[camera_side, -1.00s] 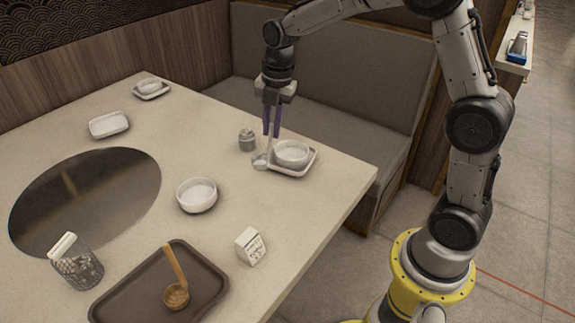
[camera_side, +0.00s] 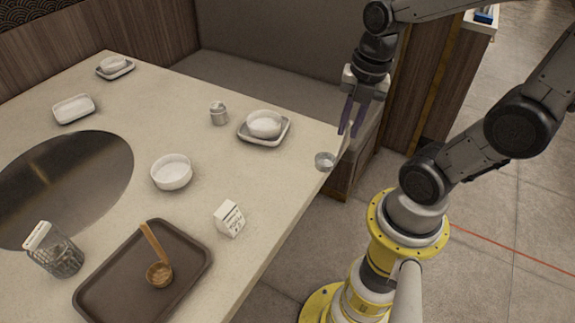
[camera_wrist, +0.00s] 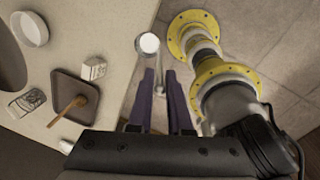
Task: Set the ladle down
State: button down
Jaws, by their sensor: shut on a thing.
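My gripper (camera_side: 348,131) is shut on the handle of a silver ladle. The ladle's round bowl (camera_side: 325,161) hangs below the purple fingers, at the table's right edge in the side view. In the wrist view, the ladle's bowl (camera_wrist: 149,43) lies beyond the fingertips (camera_wrist: 160,76), with floor behind it. I cannot tell how high it hangs. A second, wooden ladle (camera_side: 157,243) rests on the brown tray (camera_side: 105,293); it also shows in the wrist view (camera_wrist: 66,111).
A white bowl (camera_side: 172,173) and a small printed box (camera_side: 229,218) stand on the table (camera_side: 265,185). A dish with a bowl (camera_side: 265,125), a lidded pot (camera_side: 218,113) and a wire holder (camera_side: 54,251) are also there. Bare tabletop lies between the box and the dish.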

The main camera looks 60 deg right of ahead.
jog(key=w+d+f, duration=0.3)
jog(key=w+f, duration=1)
jog(key=shift+d, duration=0.2)
jog(key=shift+w+f, duration=0.1)
jog(key=c, duration=0.8)
grip_release()
jog(key=shift+c, duration=0.2)
